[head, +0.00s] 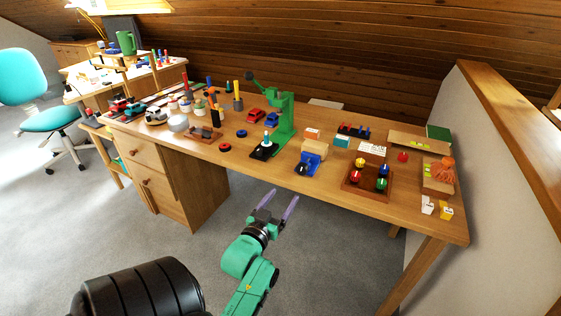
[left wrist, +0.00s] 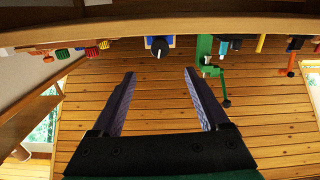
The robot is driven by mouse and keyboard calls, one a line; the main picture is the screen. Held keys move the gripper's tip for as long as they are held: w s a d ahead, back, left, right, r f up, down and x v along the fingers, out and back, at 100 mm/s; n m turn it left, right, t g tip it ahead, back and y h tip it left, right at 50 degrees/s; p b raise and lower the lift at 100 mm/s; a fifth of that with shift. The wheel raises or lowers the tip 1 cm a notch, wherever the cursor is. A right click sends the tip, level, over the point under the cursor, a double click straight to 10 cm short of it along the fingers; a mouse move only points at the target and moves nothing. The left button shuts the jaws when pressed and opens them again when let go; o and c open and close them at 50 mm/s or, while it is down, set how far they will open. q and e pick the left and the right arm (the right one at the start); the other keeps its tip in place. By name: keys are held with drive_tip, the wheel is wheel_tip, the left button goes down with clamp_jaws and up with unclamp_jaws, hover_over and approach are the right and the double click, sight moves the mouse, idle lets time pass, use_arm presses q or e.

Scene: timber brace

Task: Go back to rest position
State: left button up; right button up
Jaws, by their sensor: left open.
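My left gripper (head: 279,204) is in the head view below the front edge of the wooden desk (head: 330,190), over the grey carpet. Its two purple-grey fingers are spread apart with nothing between them. In the left wrist view the open fingers (left wrist: 160,100) show again, with the plank ceiling behind them and the desk edge across the top. My left gripper touches nothing that I can see. My right gripper is in neither view.
The desk carries a green press (head: 283,120), a blue block-like tool (head: 309,163), a wooden tray of coloured knobs (head: 368,182) and several small toys. A teal chair (head: 28,90) stands at the far left. A low wall (head: 500,130) closes the right side. Open carpet (head: 220,225) lies before the desk.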

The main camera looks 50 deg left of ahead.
use_arm(q)
drive_tip(key=shift+s+d, duration=0.1)
drive_tip(key=shift+s, duration=0.25)
drive_tip(key=s+d+f+m+g+h+p, duration=0.15)
drive_tip(key=d+f, duration=0.25)
drive_tip(key=f, duration=0.4)
drive_tip(key=s+d+f+g+h+p, duration=0.1)
drive_tip(key=d+f+g+h, duration=0.15)
drive_tip(key=f, duration=0.45)
drive_tip(key=s+d+f+m+g+h+p, duration=0.15)
drive_tip(key=d+f, duration=0.25)
drive_tip(key=f, duration=0.4)
drive_tip(key=s+d+f+m+g+p, duration=0.2)
drive_tip(key=s+d+f+g, duration=0.25)
drive_tip(key=s+f, duration=0.55)
drive_tip(key=s+a+f+m+g+p, duration=0.1)
drive_tip(key=s+f+g, duration=0.2)
drive_tip(key=s, duration=0.5)
drive_tip(key=s+a+f+m+g+p, duration=0.1)
drive_tip(key=s+f+g, duration=0.2)
drive_tip(key=s, duration=0.6)
drive_tip(key=shift+s+f, duration=0.15)
drive_tip(key=shift+f, duration=0.25)
